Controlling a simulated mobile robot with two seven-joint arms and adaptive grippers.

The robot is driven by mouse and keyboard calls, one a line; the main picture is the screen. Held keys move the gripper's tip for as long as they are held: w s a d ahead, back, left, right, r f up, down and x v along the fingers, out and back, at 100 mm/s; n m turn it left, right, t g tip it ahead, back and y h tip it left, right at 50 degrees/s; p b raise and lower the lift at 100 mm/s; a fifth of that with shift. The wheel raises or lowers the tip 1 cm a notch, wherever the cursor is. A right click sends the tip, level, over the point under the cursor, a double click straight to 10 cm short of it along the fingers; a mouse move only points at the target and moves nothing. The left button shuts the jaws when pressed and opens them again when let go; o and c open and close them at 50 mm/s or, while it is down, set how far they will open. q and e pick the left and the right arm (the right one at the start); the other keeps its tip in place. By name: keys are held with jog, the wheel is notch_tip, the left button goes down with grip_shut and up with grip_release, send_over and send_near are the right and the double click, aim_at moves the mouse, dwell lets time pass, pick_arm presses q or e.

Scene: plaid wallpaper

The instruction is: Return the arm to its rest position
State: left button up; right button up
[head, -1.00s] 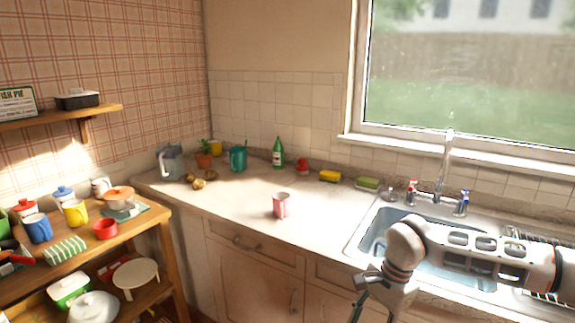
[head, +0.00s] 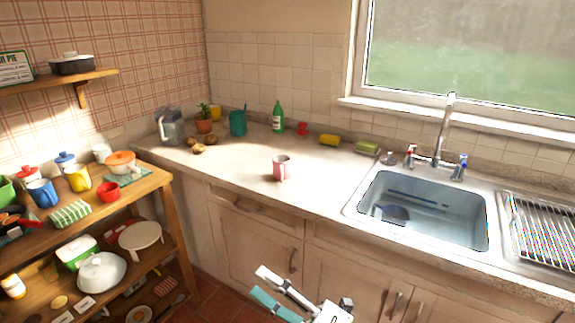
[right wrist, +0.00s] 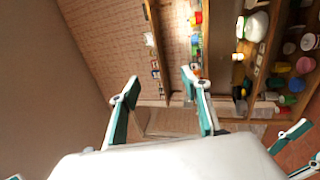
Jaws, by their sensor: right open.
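My right gripper (head: 260,281) shows at the bottom of the head view, low in front of the cabinet doors and below the counter edge. Its white and teal fingers point up and left. In the right wrist view the right gripper (right wrist: 162,84) has its two fingers spread apart with nothing between them. Teal and white finger-like parts stand at the lower right edge of that view; they look like my left gripper (right wrist: 296,145), cut off by the frame. The left gripper does not show in the head view.
A wooden shelf unit (head: 168,215) with crockery stands at the left. The cabinet front (head: 250,240) is close behind the right gripper. The sink area is clear of my arm.

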jog(key=d+f+m+t+h, duration=0.4)
jog(key=d+f+m+h, duration=0.7)
jog(key=d+f+m, duration=0.5)
jog(key=s+d+f+m+g+h, duration=0.4)
jog(key=s+d+f+m, duration=0.4)
jog(key=s+f, duration=0.4)
jog(key=shift+s+d+f+m, duration=0.25)
jog(key=shift+f+m, duration=0.4)
jog(key=shift+m, duration=0.25)
